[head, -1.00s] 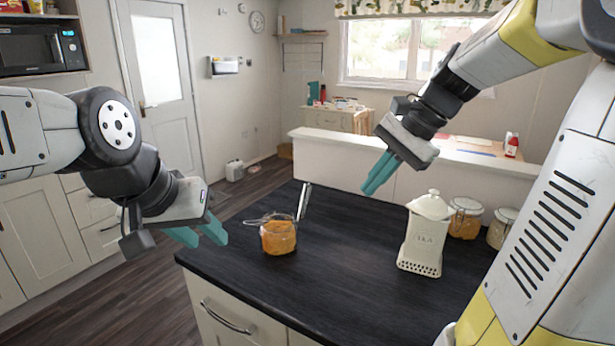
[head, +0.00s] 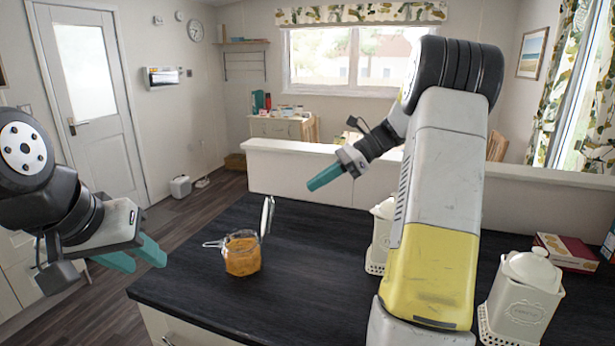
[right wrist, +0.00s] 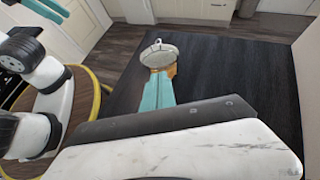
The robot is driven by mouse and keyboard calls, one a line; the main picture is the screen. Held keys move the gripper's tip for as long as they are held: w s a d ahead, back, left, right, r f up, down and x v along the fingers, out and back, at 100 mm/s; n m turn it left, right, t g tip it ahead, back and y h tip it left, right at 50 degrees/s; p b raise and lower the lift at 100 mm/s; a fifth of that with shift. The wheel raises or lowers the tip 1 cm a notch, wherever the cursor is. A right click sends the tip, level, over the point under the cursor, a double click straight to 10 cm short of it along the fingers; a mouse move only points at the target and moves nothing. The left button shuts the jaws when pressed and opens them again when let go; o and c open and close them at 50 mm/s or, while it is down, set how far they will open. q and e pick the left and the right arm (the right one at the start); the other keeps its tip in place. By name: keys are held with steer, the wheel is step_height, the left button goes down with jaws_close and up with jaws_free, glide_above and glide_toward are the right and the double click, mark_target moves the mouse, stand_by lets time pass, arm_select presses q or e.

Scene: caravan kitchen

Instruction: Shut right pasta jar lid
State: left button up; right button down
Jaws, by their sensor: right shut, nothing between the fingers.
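A glass jar of orange pasta (head: 242,256) stands on the dark worktop. Its lid (head: 266,217) is open, standing nearly upright at the jar's far right side, with a wire clasp at the left. In the right wrist view the pale round lid (right wrist: 159,53) shows beyond my fingertips, hiding most of the jar. My right gripper (head: 325,179) is shut and empty, above and to the right of the lid, apart from it in the head view. It also shows in the right wrist view (right wrist: 157,93). My left gripper (head: 136,256) is open and empty, left of the jar.
A cream canister (head: 380,240) stands partly behind my right arm. Another cream canister (head: 524,295) stands at the right, with a red box (head: 567,252) behind it. A low white wall (head: 275,165) borders the worktop's back. The worktop around the pasta jar is clear.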

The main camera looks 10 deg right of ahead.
mark_target(272, 194)
steer(key=shift+w+a+f, duration=0.15)
steer(key=shift+a+f, duration=0.15)
steer(key=shift+a, duration=1.05)
steer(key=shift+w+a+f, duration=0.1)
steer(key=shift+a+f, duration=0.2)
steer(key=shift+a, duration=1.05)
steer(key=shift+w+a+f, duration=0.15)
steer(key=shift+a+f, duration=0.15)
steer(key=shift+a, duration=1.05)
steer(key=shift+a, duration=0.1)
steer(key=shift+a+r+h, duration=0.4)
steer(key=shift+a+h, duration=0.2)
steer(key=shift+a, duration=0.1)
steer(key=a+f+h, duration=0.2)
steer(key=a+h, duration=0.3)
steer(key=w+a+f+g+h, duration=0.1)
steer(key=a+f+h, duration=0.1)
steer(key=a+h, duration=0.3)
steer(key=w+a+f+h, duration=0.1)
steer(key=a+f+h, duration=0.1)
steer(key=a+h, duration=0.4)
steer(key=shift+a+g, duration=0.4)
steer(key=shift+a, duration=0.25)
steer(key=shift+a+f+h, duration=0.15)
steer(key=shift+f+h, duration=0.15)
steer(key=shift+a+f, duration=0.35)
steer(key=shift+f, duration=0.45)
steer(key=shift+a+f, duration=0.3)
steer(key=shift+f, duration=0.5)
